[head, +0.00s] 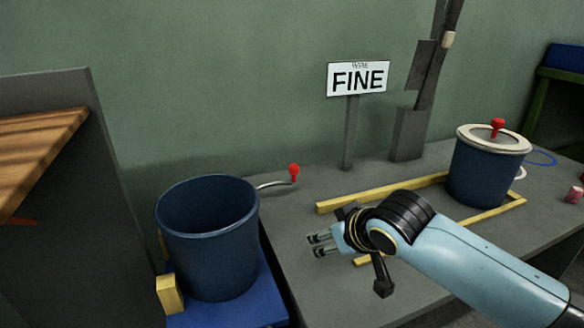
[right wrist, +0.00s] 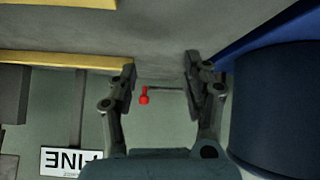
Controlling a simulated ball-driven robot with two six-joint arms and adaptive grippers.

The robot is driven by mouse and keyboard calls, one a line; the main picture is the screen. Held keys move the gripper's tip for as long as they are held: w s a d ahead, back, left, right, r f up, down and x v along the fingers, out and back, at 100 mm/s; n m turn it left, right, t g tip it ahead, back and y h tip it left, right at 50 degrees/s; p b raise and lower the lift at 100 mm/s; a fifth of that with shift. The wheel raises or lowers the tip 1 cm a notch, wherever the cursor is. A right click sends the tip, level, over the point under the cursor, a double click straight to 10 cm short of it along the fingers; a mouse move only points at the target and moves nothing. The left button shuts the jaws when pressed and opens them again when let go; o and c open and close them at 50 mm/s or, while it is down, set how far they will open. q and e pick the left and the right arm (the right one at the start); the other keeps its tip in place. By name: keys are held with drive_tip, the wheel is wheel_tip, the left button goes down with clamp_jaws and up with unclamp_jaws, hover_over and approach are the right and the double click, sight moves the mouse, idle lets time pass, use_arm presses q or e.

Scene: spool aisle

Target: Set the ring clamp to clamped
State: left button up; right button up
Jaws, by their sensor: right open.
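A red ball knob (head: 293,170) sits on a thin bent metal lever (head: 272,185) beside the open blue drum (head: 208,240); I take this lever as the ring clamp's handle, but no ring is clearly visible. My right gripper (head: 317,244) is open and empty over the grey table, in front of the knob and right of the drum. In the right wrist view, the knob (right wrist: 143,97) and its lever show beyond and between the open fingers (right wrist: 160,75), apart from them. My left gripper is not in view.
The drum stands on a blue base (head: 235,305) with a yellow block (head: 169,294). A lidded blue drum (head: 485,175) stands at right within yellow rails (head: 385,193). A FINE sign (head: 358,78) stands behind.

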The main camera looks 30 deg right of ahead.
sight(295, 166)
drive_tip(key=w+d+r+t+b, duration=0.1)
drive_tip(key=w+d, duration=0.1)
drive_tip(key=w, duration=0.4)
drive_tip(key=w+d+r+t+b, duration=0.1)
drive_tip(key=w+d+t, duration=0.1)
drive_tip(key=w, duration=0.4)
drive_tip(key=w+d+r+m+t+b, duration=0.1)
drive_tip(key=w+d+r, duration=0.1)
drive_tip(key=w, duration=0.4)
drive_tip(key=shift+w+d, duration=0.35)
drive_tip(key=b+x, duration=0.2)
drive_tip(key=x, duration=0.2)
drive_tip(key=shift+w+r, duration=0.15)
drive_tip(key=shift+w, duration=0.3)
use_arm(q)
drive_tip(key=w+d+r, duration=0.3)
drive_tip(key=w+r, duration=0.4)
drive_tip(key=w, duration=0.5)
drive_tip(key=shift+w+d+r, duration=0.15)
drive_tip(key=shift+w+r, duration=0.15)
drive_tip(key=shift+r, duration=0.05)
use_arm(e)
clamp_jaws()
